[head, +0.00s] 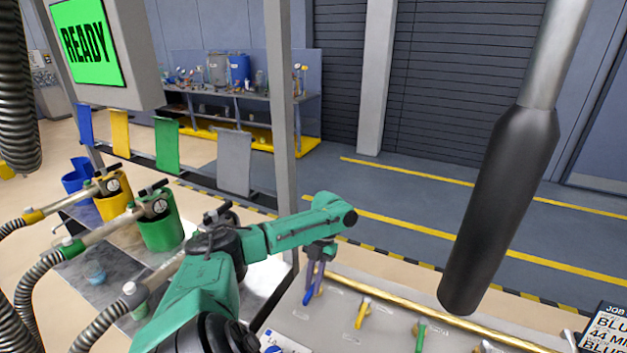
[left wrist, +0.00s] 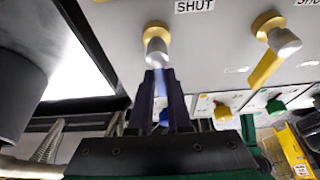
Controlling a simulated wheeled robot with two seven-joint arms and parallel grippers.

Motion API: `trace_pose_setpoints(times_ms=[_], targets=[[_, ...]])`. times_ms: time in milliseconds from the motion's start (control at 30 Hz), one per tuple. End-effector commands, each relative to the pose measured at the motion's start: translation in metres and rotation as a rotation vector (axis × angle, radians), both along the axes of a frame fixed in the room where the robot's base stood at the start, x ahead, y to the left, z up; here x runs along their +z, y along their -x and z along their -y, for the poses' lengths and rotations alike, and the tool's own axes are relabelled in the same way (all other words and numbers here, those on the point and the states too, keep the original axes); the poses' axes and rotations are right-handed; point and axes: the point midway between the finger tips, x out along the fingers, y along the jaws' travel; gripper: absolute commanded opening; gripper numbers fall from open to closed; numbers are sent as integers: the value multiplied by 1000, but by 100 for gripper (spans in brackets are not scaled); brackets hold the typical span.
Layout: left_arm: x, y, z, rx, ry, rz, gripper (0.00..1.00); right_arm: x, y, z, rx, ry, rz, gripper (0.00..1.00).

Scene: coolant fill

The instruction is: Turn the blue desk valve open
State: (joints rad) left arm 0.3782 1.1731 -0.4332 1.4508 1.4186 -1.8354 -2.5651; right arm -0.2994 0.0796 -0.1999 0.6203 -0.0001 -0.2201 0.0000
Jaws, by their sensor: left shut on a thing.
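The blue desk valve (head: 308,297) is on the pale desk panel, left of the yellow and green valves. In the left wrist view its steel hub (left wrist: 157,50) sits in a brass collar, and its blue lever (left wrist: 162,84) runs between my fingers. My left gripper (head: 318,268) comes from above and is shut on this lever; it also shows in the left wrist view (left wrist: 161,86). A "SHUT" label (left wrist: 194,6) is on the panel right of the hub. The fingers hide part of the lever. My right gripper is not in view.
The yellow valve (head: 361,313) and green valve (head: 420,336) stand to the right on the same panel. A large black cylinder (head: 505,200) hangs at right. A grey post (head: 283,130) rises behind my left arm. A screen (head: 88,42) reads "READY".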

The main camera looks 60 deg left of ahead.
Motion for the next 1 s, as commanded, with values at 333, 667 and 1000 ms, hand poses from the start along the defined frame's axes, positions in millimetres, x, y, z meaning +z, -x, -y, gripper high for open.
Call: trace_pose_setpoints(times_ms=[333,667,1000], targets=[[2,-1,-1,0,-4,2,46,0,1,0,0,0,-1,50],[3,-2,-1,1,-1,2,46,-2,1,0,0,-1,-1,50],[73,-25,-14,1,-1,6,46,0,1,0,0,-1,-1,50]])
